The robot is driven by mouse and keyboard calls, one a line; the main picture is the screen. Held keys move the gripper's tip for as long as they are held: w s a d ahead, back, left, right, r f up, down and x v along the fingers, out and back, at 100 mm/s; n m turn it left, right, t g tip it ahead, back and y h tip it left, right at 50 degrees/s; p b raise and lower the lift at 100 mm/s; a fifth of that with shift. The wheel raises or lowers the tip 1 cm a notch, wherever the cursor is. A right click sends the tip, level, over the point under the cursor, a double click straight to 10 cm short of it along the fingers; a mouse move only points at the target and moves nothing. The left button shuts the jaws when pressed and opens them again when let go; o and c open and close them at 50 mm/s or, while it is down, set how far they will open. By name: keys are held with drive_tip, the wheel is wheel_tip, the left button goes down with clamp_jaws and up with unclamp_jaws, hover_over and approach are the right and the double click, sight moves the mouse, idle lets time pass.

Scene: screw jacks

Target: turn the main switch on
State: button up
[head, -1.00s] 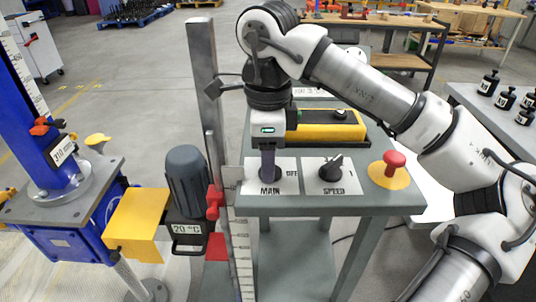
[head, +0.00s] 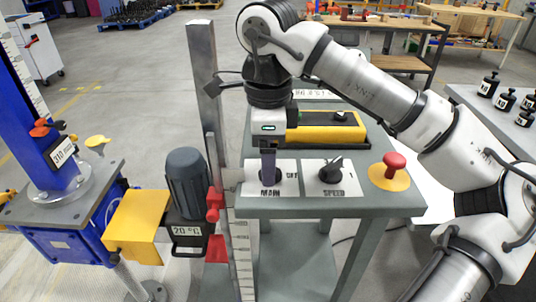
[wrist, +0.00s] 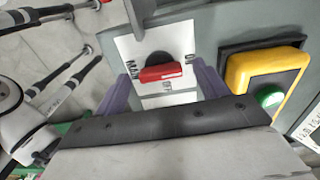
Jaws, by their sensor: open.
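The main switch shows in the wrist view as a red handle (wrist: 160,73) on a dark round base, on a white plate (wrist: 128,46) lettered MAIN. The handle lies crosswise in that view. My gripper (wrist: 163,80) is open, with one purple finger beyond each end of the handle and a visible gap on both sides. In the head view my gripper (head: 268,172) points straight down over the switch at the bench's front left. Its finger hides most of the switch there; a dark edge of the base and part of the OFF lettering show.
Right of the main switch are a black SPEED knob (head: 331,170) and a red mushroom button (head: 394,163) on a yellow disc. Behind stands a yellow box (head: 325,134) with a green button (wrist: 269,97). A grey post (head: 205,90) and a motor (head: 188,180) are close on the left.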

wheel_tip(320, 180, up, 13)
drive_tip(key=shift+p, duration=0.45)
